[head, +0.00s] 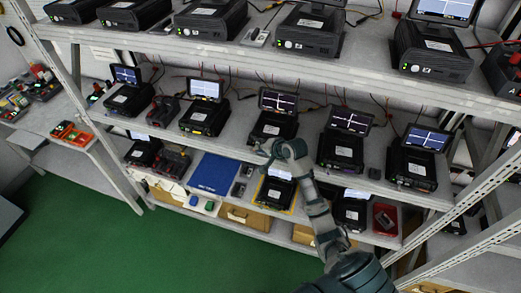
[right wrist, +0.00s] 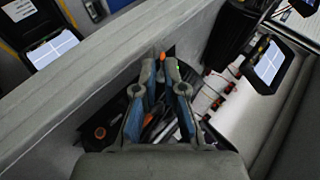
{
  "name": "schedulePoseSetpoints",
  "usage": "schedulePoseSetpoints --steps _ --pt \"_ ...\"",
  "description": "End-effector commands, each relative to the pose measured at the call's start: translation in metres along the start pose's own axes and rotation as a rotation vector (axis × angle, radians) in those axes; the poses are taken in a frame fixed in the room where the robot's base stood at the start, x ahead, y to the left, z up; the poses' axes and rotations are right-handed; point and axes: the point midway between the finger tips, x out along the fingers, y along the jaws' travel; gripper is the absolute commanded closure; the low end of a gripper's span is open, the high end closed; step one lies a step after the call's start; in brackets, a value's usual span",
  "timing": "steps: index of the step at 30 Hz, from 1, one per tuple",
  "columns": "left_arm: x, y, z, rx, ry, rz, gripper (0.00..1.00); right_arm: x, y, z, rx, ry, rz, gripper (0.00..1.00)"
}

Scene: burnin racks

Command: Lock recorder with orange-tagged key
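My right gripper (head: 268,148) is at the front edge of the middle shelf, just before the middle black recorder (head: 272,127) with its tilted screen (head: 279,101). In the right wrist view its two fingers (right wrist: 160,66) are nearly together. A small orange piece (right wrist: 163,56) shows between the fingertips and looks like the key's orange tag; the key's metal part cannot be made out. A small green light (right wrist: 178,68) shows beside the right fingertip. The fingers hide much of what lies behind them, and the recorder's lock cannot be made out. My left gripper is not in view.
More recorders with screens stand on both sides, such as one to the right (head: 340,150) and one to the left (head: 204,117). The upper shelf (head: 200,45) overhangs. A blue mat (head: 213,173) and a red bin (head: 385,218) are below. The green floor (head: 110,240) is clear.

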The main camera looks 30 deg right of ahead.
Motion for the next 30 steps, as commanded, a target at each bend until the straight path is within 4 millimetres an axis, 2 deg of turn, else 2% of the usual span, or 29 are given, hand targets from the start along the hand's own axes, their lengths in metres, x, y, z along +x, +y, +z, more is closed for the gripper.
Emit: schedulePoseSetpoints --steps 1,5,6,8,16,23,30 --pt "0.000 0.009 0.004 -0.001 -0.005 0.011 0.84 0.002 0.005 -0.001 0.003 0.004 0.018 1.00" --pt "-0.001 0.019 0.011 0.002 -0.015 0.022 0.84 0.002 0.004 0.001 0.001 0.005 0.020 1.00" --pt "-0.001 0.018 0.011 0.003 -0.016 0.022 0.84 0.002 0.003 0.001 0.000 0.006 0.020 0.97" --pt "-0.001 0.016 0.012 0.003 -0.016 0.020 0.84 0.002 0.002 0.002 -0.001 0.006 0.019 0.84" --pt "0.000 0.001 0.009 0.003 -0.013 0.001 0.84 0.001 0.000 0.004 -0.002 0.005 0.017 0.84" --pt "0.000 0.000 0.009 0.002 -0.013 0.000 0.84 0.001 0.001 0.002 0.000 0.004 0.014 0.84" --pt "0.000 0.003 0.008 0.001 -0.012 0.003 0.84 -0.006 -0.013 0.006 -0.001 0.003 0.013 0.84"
